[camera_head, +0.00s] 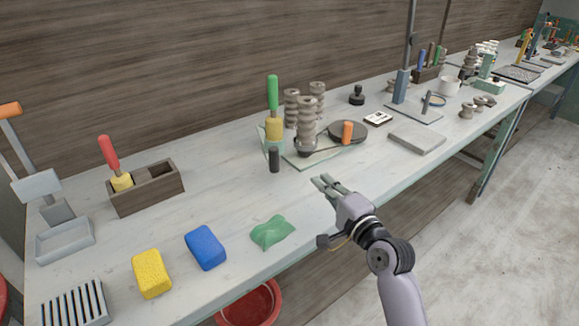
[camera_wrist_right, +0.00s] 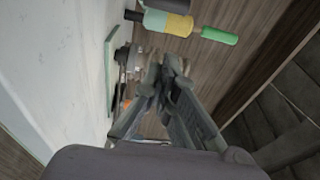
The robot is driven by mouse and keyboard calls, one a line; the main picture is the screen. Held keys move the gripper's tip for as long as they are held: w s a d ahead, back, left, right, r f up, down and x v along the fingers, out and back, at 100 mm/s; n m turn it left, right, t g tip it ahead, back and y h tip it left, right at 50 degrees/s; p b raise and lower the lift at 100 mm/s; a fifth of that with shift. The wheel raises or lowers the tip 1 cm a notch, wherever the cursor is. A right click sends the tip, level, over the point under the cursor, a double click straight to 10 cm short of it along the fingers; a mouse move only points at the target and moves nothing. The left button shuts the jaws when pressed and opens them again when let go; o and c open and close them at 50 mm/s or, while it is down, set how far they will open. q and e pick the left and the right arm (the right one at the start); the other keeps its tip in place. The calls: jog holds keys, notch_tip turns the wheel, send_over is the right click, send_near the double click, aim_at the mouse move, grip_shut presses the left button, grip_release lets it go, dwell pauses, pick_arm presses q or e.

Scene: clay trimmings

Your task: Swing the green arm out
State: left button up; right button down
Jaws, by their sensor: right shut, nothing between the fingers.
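A green upright handle (camera_head: 272,92) on a yellow collar (camera_head: 274,129) stands at the left end of a pale green base plate (camera_head: 315,158) on the bench. In the right wrist view the green handle (camera_wrist_right: 219,36) and yellow collar (camera_wrist_right: 179,25) lie beyond the fingertips, apart from them. My right gripper (camera_head: 324,183) is shut and empty, in front of the base plate near the bench's front edge. It also shows in the right wrist view (camera_wrist_right: 170,65). My left gripper is out of view.
Grey stacked columns (camera_head: 307,125), an orange knob (camera_head: 347,132) and a dark disc (camera_head: 362,130) stand right of the handle. Bench between wooden box (camera_head: 150,192) and handle is clear.

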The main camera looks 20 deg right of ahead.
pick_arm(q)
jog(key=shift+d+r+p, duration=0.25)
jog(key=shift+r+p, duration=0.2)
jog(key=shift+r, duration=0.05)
pick_arm(e)
jog(key=w+a, duration=0.4)
jog(key=w, duration=0.5)
jog(key=shift+w+a, duration=0.15)
jog(key=shift+a, duration=0.15)
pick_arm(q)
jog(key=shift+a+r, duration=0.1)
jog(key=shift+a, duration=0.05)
pick_arm(e)
jog(key=shift+a, duration=0.1)
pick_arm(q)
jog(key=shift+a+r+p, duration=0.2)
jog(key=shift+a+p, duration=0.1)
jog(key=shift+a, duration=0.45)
pick_arm(e)
jog(key=shift+a, duration=0.8)
